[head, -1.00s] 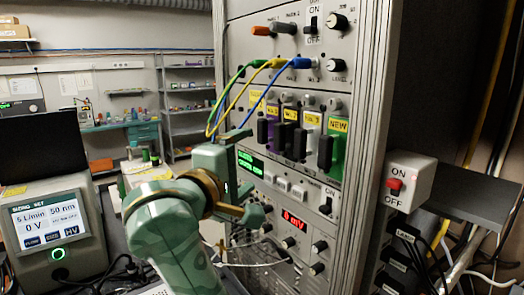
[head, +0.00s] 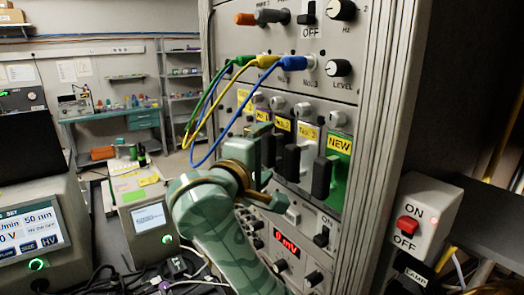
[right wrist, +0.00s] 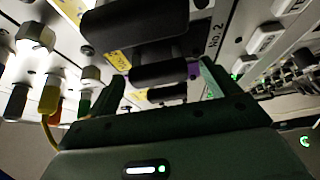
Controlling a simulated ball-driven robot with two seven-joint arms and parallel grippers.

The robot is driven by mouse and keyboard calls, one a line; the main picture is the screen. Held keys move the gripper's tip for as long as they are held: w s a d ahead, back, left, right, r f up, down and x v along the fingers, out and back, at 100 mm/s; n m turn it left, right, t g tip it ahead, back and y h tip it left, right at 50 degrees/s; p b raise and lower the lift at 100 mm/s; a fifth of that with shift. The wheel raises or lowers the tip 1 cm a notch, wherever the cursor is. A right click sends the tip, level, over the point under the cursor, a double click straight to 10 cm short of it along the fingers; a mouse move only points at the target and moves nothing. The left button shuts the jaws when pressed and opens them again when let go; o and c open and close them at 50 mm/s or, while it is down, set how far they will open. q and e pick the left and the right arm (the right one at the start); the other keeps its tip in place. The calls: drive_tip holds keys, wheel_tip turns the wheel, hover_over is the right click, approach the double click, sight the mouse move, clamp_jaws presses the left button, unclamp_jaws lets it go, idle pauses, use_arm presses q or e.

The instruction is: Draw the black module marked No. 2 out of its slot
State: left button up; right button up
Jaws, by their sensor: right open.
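A row of upright modules with black handles sits in the rack. The black module marked No. 2 (head: 268,151) has a yellow label above its handle; it is in its slot, partly behind my right gripper (head: 257,132). In the right wrist view a "No. 2" print is on the panel beside the black handles. There my right gripper (right wrist: 163,84) is open, its fingertips on either side of a black handle. I cannot tell which module that handle belongs to, or whether the fingers touch it. My left gripper is not in view.
The No. 3 handle (head: 291,162) and the NEW module's handle (head: 321,178) stand close on the right. Green, yellow and blue cables (head: 205,120) loop out above and left of the gripper. A red-switch box (head: 408,226) is on the rack's right side.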

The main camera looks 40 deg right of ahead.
drive_tip(key=shift+w+d, duration=0.2)
drive_tip(key=shift+d, duration=0.15)
drive_tip(key=shift+a, duration=0.1)
drive_tip(key=shift+c, duration=0.4)
drive_tip(key=c, duration=1.4)
drive_tip(key=shift+a, duration=0.15)
drive_tip(key=shift+a, duration=0.2)
drive_tip(key=w+a+b, duration=0.1)
drive_tip(key=a+b, duration=0.1)
drive_tip(key=a, duration=1.2)
drive_tip(key=shift+w+a, duration=0.25)
drive_tip(key=shift+w, duration=0.1)
idle(0.5)
